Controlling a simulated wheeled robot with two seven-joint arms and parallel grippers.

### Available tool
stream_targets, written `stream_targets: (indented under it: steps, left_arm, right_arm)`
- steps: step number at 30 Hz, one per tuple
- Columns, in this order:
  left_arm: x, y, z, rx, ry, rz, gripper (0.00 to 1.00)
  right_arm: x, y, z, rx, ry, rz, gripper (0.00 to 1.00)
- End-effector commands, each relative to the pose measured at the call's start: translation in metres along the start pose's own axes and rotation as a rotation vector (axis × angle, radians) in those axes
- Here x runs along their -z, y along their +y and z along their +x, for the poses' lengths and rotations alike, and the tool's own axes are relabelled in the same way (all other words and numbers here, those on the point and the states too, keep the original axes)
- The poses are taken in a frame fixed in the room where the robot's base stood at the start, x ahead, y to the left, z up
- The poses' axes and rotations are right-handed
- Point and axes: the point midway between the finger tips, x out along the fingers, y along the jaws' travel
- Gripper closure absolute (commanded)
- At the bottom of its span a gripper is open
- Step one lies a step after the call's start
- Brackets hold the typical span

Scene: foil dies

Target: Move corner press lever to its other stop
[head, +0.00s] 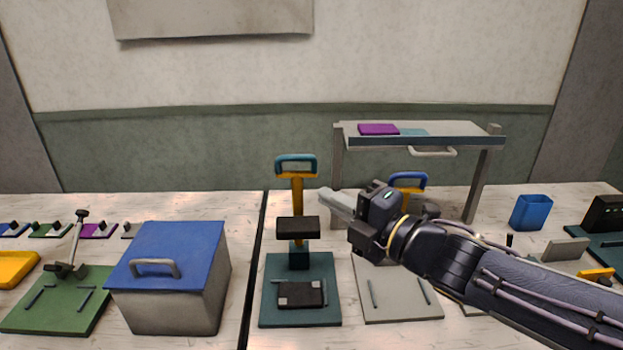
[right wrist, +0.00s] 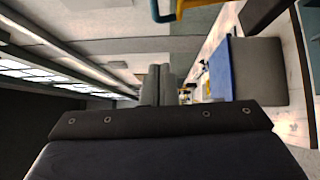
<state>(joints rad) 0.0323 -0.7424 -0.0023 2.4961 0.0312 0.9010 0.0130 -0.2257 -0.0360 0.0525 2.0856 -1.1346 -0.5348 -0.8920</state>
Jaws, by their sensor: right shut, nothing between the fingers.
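A press on a teal base (head: 300,316) stands in the middle of the bench. Its yellow lever (head: 297,195) stands upright with a teal loop handle (head: 296,159), above a black block (head: 298,227). A second press with a blue handle (head: 409,180) and grey base (head: 400,305) is partly hidden behind my right arm. A green base (head: 55,308) at left carries a thin lever (head: 77,235) with a dark knob. The frames do not show which is the corner press. My right gripper (head: 324,194) is shut and empty, just right of the yellow lever, apparently not touching it.
A grey box with a blue lid (head: 170,245) stands left of the teal base. A raised shelf (head: 460,131) holds purple and teal plates at the back right. A blue cup (head: 531,212) stands farther right. My right arm spans the lower right.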

Motion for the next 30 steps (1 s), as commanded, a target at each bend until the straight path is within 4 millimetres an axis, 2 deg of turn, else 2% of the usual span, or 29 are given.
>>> stream_targets:
  steps: [1, 6, 12, 18, 27, 30]
  left_arm:
    - [0.000, 0.000, 0.000, 0.000, 0.000, 0.000, 0.64]
    - [0.000, 0.000, -0.001, 0.000, 0.000, 0.000, 0.64]
    - [0.006, 0.006, -0.013, 0.000, 0.000, 0.000, 0.64]
    - [0.007, 0.007, -0.015, 0.000, 0.000, 0.000, 0.64]
    - [0.007, 0.007, -0.015, 0.000, 0.000, 0.000, 0.64]
    - [0.011, 0.010, -0.021, 0.000, 0.000, 0.000, 0.64]
  right_arm:
    - [0.001, -0.001, 0.013, 0.002, 0.005, 0.002, 1.00]
    - [0.001, -0.001, 0.048, 0.003, 0.004, 0.001, 1.00]
    - [-0.020, 0.002, 0.068, 0.003, 0.000, 0.000, 1.00]
    - [-0.028, 0.000, 0.075, 0.001, 0.000, 0.000, 1.00]
    - [-0.028, 0.000, 0.075, 0.001, 0.000, 0.000, 1.00]
    - [-0.030, 0.004, 0.078, 0.008, 0.000, 0.006, 1.00]
